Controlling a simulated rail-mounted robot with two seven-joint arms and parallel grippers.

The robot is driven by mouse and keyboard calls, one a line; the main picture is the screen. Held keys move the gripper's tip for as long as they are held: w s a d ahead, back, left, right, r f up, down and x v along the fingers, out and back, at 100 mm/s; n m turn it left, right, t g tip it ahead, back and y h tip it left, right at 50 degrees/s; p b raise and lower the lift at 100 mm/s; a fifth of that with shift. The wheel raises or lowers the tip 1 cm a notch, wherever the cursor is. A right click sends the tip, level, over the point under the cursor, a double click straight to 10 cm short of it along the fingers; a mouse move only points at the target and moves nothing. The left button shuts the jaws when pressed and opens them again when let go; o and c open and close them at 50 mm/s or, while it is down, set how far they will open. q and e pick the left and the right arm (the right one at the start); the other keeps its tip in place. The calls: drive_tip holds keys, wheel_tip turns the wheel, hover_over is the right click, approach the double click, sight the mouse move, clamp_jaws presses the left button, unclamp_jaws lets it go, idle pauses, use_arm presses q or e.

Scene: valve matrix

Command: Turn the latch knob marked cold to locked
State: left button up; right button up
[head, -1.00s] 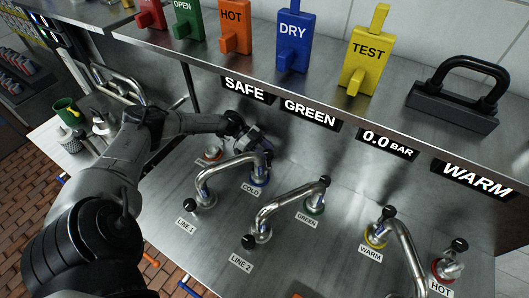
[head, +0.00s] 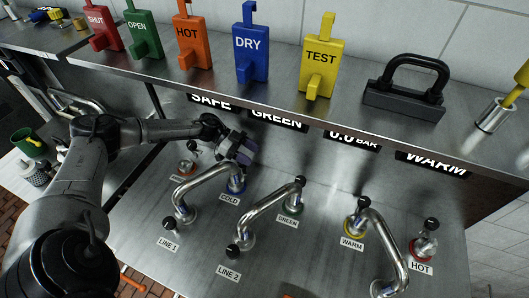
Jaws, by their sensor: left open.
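The cold latch knob sits at the blue-ringed fitting (head: 236,186) above the label COLD (head: 229,199), at the upper end of a bent steel pipe (head: 203,184). My left gripper (head: 243,152) is just above this fitting and covers the knob, so its setting cannot be read. The jaws are open; whether they touch the knob cannot be told. My right gripper is not in view.
A shelf above carries coloured tags, including a blue DRY tag (head: 250,45), and a black padlock-shaped block (head: 405,99).

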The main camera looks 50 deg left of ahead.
use_arm(q)
drive_tip(key=w+d+r, duration=0.2)
drive_tip(key=d+r, duration=0.2)
drive_tip(key=d, duration=0.2)
drive_tip(key=shift+p, duration=0.35)
drive_tip(key=shift+f, duration=0.1)
